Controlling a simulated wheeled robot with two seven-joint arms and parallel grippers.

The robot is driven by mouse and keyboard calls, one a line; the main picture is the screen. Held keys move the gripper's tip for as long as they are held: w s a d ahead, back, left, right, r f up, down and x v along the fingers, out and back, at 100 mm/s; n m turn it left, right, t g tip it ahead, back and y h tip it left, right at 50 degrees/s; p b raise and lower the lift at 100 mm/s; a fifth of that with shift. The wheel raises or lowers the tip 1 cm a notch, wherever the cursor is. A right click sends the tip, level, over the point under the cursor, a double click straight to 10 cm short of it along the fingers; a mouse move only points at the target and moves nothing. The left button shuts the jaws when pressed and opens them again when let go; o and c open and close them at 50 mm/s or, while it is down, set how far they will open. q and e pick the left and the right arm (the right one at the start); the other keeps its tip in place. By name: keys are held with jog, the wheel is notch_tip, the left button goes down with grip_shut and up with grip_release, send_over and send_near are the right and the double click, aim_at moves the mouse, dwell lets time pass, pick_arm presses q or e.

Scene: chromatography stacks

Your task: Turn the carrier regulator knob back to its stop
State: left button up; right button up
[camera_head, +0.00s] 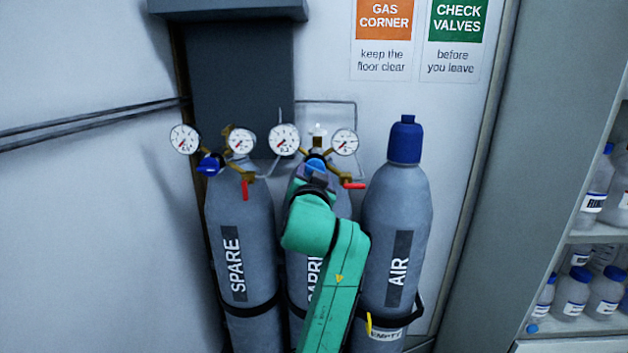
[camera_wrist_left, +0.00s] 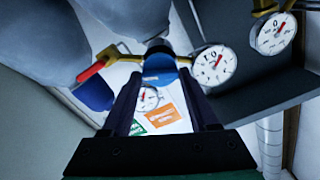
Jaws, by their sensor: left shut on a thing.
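The carrier cylinder (camera_head: 342,196), its label partly hidden by my green arm, stands in the middle of three grey cylinders. Its brass regulator carries a blue knob (camera_head: 316,165), which also shows in the left wrist view (camera_wrist_left: 158,68). My left gripper (camera_head: 315,172) reaches up to the regulator and is shut on this knob, one dark finger on each side in the left wrist view (camera_wrist_left: 160,76). Two white gauges, the left (camera_head: 284,139) and the right (camera_head: 345,142), flank the regulator. A red lever (camera_head: 354,185) sticks out to the right. My right gripper is in neither view.
The spare cylinder (camera_head: 238,215), with its own regulator, blue knob (camera_head: 210,164) and red lever (camera_head: 245,190), stands close on the left. The capped air cylinder (camera_head: 410,215) stands close on the right. A shelf of bottles (camera_head: 594,236) is at the far right.

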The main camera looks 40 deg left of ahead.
pick_arm(q)
jog(key=n, duration=0.1)
jog(key=n+b, duration=0.1)
jog(key=n, duration=0.3)
jog(key=shift+r, duration=0.25)
dwell(0.4)
jog(key=o, duration=1.2)
jog(key=shift+o, duration=0.9)
jog(key=shift+f, duration=0.1)
jog(key=shift+w+a+f, duration=0.1)
